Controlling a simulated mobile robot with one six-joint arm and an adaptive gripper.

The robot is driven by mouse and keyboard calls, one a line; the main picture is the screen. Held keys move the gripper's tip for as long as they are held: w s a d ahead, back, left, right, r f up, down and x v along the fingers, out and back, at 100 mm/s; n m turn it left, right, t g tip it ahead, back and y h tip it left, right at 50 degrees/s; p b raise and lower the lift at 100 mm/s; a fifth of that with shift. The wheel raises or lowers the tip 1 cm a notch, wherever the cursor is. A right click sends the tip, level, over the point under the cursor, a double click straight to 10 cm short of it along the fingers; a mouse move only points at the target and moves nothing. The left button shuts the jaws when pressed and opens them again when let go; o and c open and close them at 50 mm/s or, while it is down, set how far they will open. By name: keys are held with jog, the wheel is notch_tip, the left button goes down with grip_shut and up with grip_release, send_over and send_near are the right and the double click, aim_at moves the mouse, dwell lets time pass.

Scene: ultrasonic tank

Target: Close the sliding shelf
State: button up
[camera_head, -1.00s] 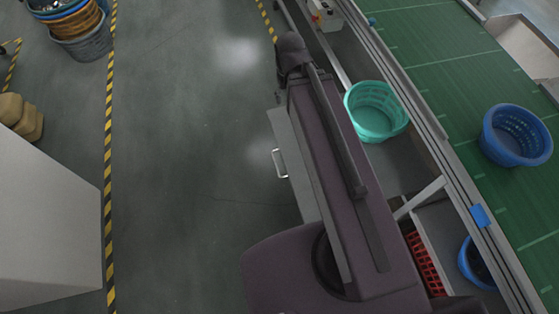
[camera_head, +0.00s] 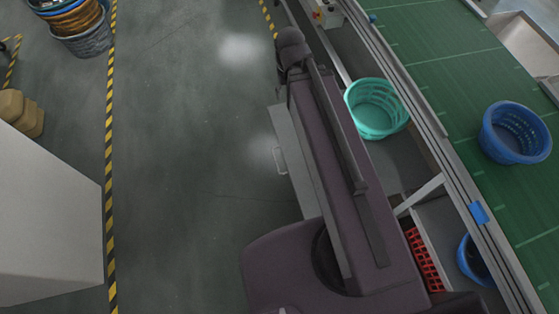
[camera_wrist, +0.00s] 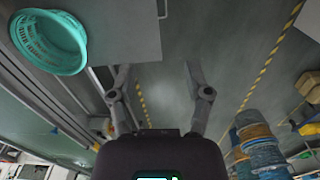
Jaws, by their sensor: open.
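The sliding shelf (camera_head: 286,138) is a flat grey panel with a pale bar handle (camera_head: 280,160) on its left edge. It sticks out from under the conveyor frame toward the aisle, and my arm hides much of it in the head view. In the wrist view the shelf (camera_wrist: 128,35) is at the top, with the handle (camera_wrist: 163,9) on its right edge. My gripper (camera_wrist: 158,72) is open and empty, its two fingers wide apart, just below the shelf's near edge in that picture. The fingers do not appear to touch the handle.
A teal basket (camera_head: 376,118) stands at the shelf's conveyor side. The green conveyor (camera_head: 440,80) carries a blue basket (camera_head: 514,135). A red crate (camera_head: 424,258) sits below it. Clear floor (camera_head: 190,150) lies left of the shelf, with a white block (camera_head: 45,230) beyond the striped line.

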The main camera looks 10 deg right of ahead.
jog(key=shift+f, duration=0.25)
jog(key=c, duration=0.7)
notch_tip(320, 180, down, 15)
jog(key=b, duration=1.6)
jog(key=shift+f, duration=0.2)
grip_shut()
